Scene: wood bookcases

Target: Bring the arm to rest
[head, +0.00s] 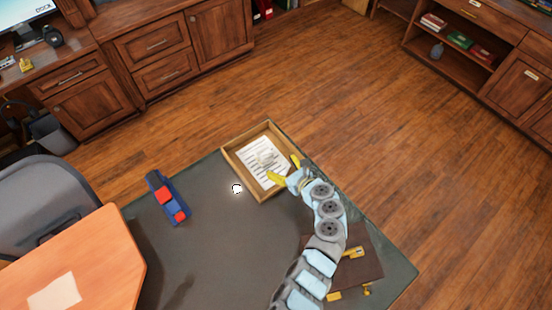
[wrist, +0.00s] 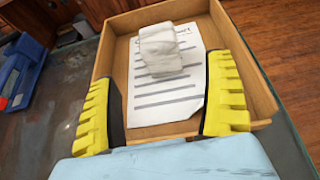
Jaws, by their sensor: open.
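My gripper (head: 285,171) is open, its yellow fingers spread apart at the near edge of a wooden tray (head: 236,169). In the wrist view my gripper (wrist: 170,100) shows a finger on each side of a printed paper sheet (wrist: 190,108) lying in the tray. A small whitish block-like object (wrist: 160,55) lies on the sheet, beyond the fingertips. Nothing is seen between the fingers being held. My arm curves from the lower edge of the head view up to the tray.
A blue and red object (head: 168,197) and a small white round item (head: 236,188) are on the dark table (head: 215,250). A brown board (head: 365,275) with yellow parts lies beside my arm. An orange-brown desk (head: 95,255) and grey chair (head: 40,205) stand left. The wooden floor is clear.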

